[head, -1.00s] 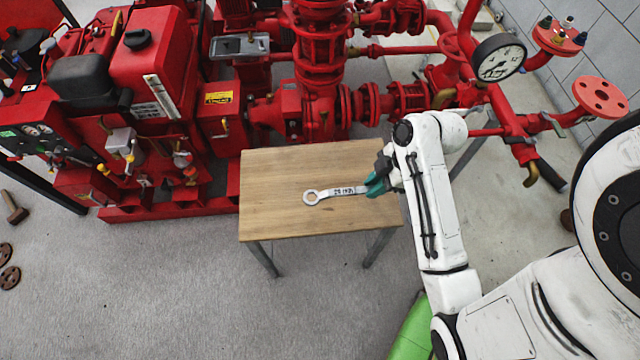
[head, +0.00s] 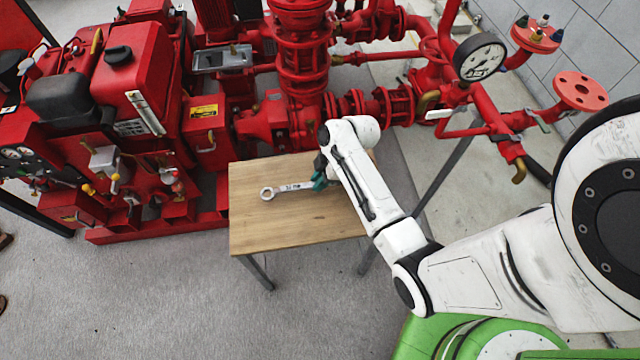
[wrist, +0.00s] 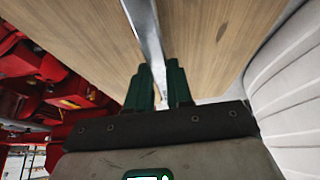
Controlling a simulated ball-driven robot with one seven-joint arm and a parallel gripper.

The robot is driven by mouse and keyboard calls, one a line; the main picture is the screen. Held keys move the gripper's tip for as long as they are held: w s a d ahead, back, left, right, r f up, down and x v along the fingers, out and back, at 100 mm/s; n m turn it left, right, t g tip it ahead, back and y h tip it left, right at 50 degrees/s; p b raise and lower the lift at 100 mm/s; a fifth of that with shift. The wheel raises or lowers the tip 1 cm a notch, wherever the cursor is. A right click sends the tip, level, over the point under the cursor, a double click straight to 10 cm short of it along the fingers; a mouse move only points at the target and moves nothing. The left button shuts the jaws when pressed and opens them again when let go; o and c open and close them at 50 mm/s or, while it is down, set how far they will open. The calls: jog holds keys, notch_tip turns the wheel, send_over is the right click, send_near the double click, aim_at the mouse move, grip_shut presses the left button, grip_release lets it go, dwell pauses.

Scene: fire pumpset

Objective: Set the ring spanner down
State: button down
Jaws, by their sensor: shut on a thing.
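The ring spanner (head: 290,188) is a silver bar with a ring at its left end and dark marking on its shank. My gripper (head: 319,181), with green fingers, is shut on its right end. The spanner is over the small wooden table (head: 255,225); I cannot tell whether it touches the top. In the wrist view the spanner (wrist: 146,30) runs up from between the green fingers of my gripper (wrist: 160,82), with the wood of the table (wrist: 85,35) on both sides.
A red pumpset with engine (head: 148,75) and pipes (head: 300,70) stands close behind the table. A pressure gauge (head: 480,58) is at the upper right. The table's front half is bare. Grey floor (head: 180,300) is clear in front.

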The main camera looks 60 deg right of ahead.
jog(key=shift+f, duration=1.15)
jog(key=shift+f, duration=0.1)
jog(key=c, duration=1)
grip_release()
jog(key=shift+s, duration=0.1)
